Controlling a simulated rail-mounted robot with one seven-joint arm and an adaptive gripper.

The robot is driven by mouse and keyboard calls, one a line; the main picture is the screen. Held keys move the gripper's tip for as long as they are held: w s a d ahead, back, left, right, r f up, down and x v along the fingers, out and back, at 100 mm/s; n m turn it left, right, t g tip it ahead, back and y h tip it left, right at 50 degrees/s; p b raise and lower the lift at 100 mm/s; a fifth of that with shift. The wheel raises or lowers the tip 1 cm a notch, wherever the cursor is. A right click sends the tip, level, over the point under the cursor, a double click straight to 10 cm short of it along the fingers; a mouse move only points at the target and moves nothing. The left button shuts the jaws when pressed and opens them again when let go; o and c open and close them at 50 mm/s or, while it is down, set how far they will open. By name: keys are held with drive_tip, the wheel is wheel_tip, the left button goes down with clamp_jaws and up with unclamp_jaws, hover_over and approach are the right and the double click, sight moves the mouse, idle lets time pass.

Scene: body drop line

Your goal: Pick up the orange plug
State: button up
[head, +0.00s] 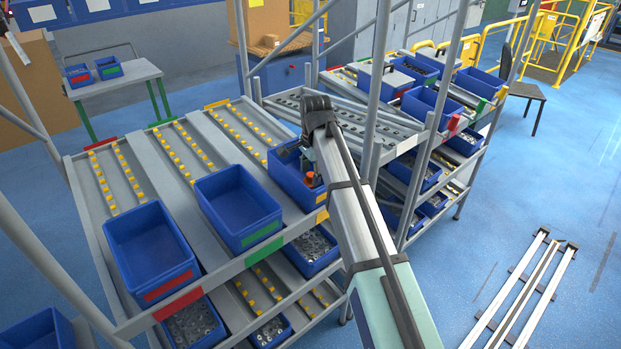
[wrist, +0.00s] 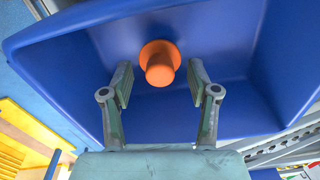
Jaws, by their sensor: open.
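The orange plug (wrist: 160,64) stands in a blue bin (wrist: 65,70) in the wrist view, with a wide flange and a narrower cap. My gripper (wrist: 160,84) is open, with one finger on each side of the plug's line and a clear gap to it on both sides. In the head view a small part of the orange plug (head: 311,179) shows in the bin (head: 285,179) on the upper shelf, beside my arm's end. My gripper's fingers are mostly hidden behind my arm there.
Two empty blue bins, one with a red label (head: 150,250) and one with a green label (head: 238,207), stand left on the same sloped shelf. Rack posts (head: 377,90) rise close to my arm. Bins of metal parts (head: 312,250) sit on the shelf below.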

drive_tip(key=shift+w+a+f+p, duration=0.1)
drive_tip(key=shift+f+p, duration=0.2)
drive_tip(key=shift+f, duration=1)
drive_tip(key=c, duration=0.7)
drive_tip(key=shift+o, duration=0.2)
drive_tip(key=shift+r, duration=0.1)
